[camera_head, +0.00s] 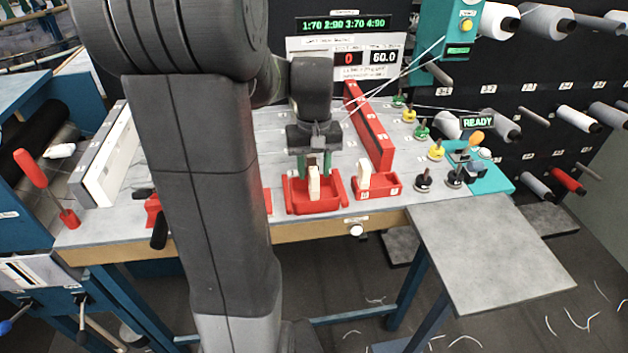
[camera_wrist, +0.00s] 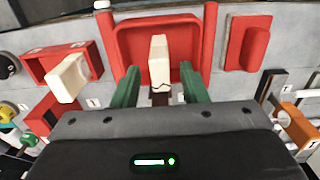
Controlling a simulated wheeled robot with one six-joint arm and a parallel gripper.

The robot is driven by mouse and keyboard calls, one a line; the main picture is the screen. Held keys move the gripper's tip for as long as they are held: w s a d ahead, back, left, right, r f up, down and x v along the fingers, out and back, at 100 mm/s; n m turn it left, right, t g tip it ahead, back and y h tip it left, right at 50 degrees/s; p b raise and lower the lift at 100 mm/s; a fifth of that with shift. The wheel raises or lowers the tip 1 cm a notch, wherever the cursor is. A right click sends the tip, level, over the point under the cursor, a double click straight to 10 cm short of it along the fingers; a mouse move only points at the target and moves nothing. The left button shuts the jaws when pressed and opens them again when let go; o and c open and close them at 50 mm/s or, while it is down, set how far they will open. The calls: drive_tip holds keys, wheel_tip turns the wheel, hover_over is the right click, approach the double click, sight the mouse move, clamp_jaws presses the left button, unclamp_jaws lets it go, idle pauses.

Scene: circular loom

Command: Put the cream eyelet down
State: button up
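The cream eyelet (camera_head: 314,184) stands within the red tray (camera_head: 333,204) at the front of the grey bench. In the wrist view the eyelet (camera_wrist: 159,58) is a narrow cream piece inside the tray (camera_wrist: 123,47). My gripper (camera_head: 314,168) is just above it with its green fingers pointing down. In the wrist view the fingers of my gripper (camera_wrist: 160,78) are spread, one on each side of the eyelet, with a gap on both sides. The gripper is open. The eyelet's lower end is partly hidden, so its contact with the tray floor is unclear.
A red box (camera_head: 384,189) with another cream piece (camera_head: 363,176) stands close to the right of the tray. A long red bar (camera_head: 369,127) lies behind. Black-based pegs (camera_head: 424,180) stand farther right. A grey side table (camera_head: 490,255) is clear.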

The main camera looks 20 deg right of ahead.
wheel_tip(320, 180, up, 7)
idle(0.3)
idle(1.4)
